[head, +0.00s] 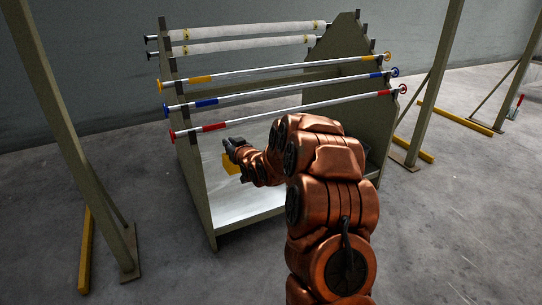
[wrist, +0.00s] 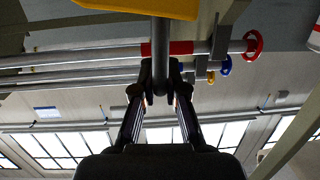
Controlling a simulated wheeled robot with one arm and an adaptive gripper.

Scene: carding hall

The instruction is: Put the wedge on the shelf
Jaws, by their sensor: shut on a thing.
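The yellow wedge (head: 231,163) hangs at my gripper (head: 234,148) in the head view, in front of the rack's lower part. In the wrist view the wedge (wrist: 140,8) shows only partly, at the top edge. A dark bar runs from it down between my fingers (wrist: 160,75), which are shut on it. The pale shelf (head: 235,208) is the rack's low bottom board, below the wedge in the picture. It looks bare where visible; my arm hides its right part. I cannot tell how high above the shelf the wedge is.
Rods with red (head: 214,127), blue (head: 207,102) and yellow (head: 200,79) bands cross the rack above my gripper. Two white-wrapped rollers (head: 250,30) lie higher. Side panels (head: 193,185) bound the shelf. Posts (head: 75,150) stand on both sides.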

